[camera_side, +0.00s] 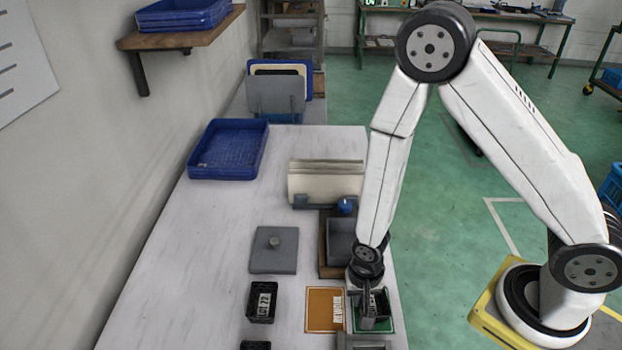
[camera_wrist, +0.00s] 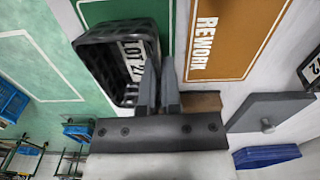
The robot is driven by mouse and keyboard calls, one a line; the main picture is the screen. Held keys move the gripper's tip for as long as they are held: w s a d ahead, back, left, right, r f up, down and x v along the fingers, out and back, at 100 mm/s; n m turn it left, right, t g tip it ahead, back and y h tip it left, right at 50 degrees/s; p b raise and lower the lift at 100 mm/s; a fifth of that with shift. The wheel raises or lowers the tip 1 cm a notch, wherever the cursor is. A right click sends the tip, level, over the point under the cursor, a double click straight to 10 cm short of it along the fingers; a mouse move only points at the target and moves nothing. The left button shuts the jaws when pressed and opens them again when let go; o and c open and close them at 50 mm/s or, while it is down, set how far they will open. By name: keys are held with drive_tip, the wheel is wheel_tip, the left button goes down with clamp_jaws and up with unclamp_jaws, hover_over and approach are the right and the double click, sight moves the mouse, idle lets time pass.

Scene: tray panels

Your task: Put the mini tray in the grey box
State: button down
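A black mini tray (camera_side: 376,318) with a white lot label stands over the green mat (camera_side: 388,324) at the front right of the table. It also shows in the wrist view (camera_wrist: 104,62), left of my fingers. My gripper (camera_side: 366,300) points down at this tray. In the wrist view the fingers (camera_wrist: 160,75) are close together on the tray's near wall, beside the label. I cannot tell whether the tray touches the mat. The grey box (camera_side: 341,238) sits on a brown base just behind my gripper, partly hidden by my arm; its inside looks empty.
An orange REWORK mat (camera_side: 319,310) lies left of the green one. Another black tray (camera_side: 262,302) and a grey lid with a knob (camera_side: 274,250) are further left. The table's left side is clear.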

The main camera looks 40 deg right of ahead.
drive_tip(key=shift+r, duration=0.25)
drive_tip(key=shift+r, duration=0.35)
drive_tip(key=shift+r, duration=1.75)
idle(0.6)
drive_tip(key=shift+r, duration=4.9)
drive_tip(key=g+h, duration=0.1)
hover_over(341, 250)
wheel_tip(341, 250, down, 4)
drive_tip(key=shift+w+a+f+m, duration=0.2)
drive_tip(key=shift+f+m, duration=0.2)
drive_tip(key=shift+f, duration=0.15)
drive_tip(key=shift+f, duration=0.2)
drive_tip(key=shift+f, duration=4.15)
